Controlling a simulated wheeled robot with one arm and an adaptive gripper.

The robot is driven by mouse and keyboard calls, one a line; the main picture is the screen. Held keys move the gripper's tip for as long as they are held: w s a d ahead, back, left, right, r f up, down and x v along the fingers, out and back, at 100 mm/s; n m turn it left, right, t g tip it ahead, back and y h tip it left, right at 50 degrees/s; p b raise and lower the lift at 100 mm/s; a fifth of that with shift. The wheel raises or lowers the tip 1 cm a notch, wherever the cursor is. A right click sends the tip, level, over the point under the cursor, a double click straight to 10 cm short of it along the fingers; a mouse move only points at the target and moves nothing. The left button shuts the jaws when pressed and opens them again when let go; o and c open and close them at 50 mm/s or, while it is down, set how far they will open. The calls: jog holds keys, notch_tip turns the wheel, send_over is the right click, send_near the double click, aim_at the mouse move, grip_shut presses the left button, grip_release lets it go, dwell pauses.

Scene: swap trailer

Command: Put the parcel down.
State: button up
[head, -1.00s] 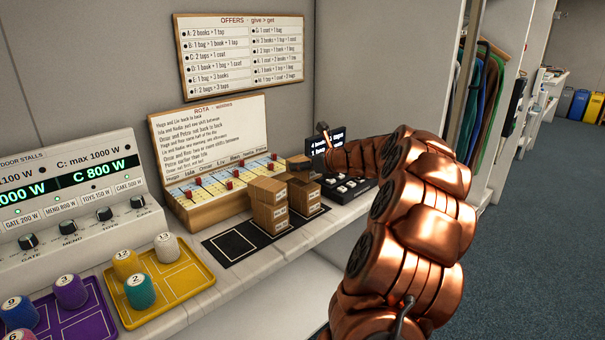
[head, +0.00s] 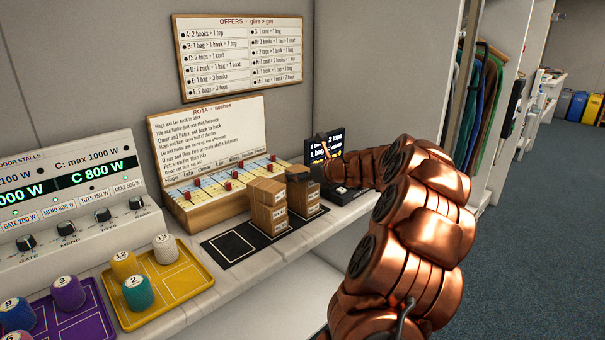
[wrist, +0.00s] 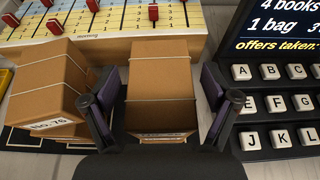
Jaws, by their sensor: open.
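A brown cardboard parcel (wrist: 160,85) with thin bands sits between the spread fingers of my gripper (wrist: 162,108) in the wrist view, with a gap on each side. In the head view my gripper (head: 299,174) is over the right-hand stack of parcels (head: 304,200), close above its top. A second stack of parcels (head: 268,208) stands just to its left; its label reads No. 76 in the wrist view (wrist: 48,90). My gripper partly hides the top of the right-hand stack.
An empty marked square on the black mat (head: 231,245) lies left of the stacks. The rota board (head: 222,195) with red pegs stands behind. A screen (head: 325,150) with lettered keys (wrist: 280,104) is close on the right. Yellow tray (head: 170,283) holds several numbered pieces.

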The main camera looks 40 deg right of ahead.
jog(key=shift+r, duration=0.1)
jog(key=shift+s+r, duration=0.15)
jog(key=shift+s, duration=0.05)
jog(key=v, duration=1.1)
jog(key=shift+s, duration=0.25)
jog(key=shift+r, duration=0.15)
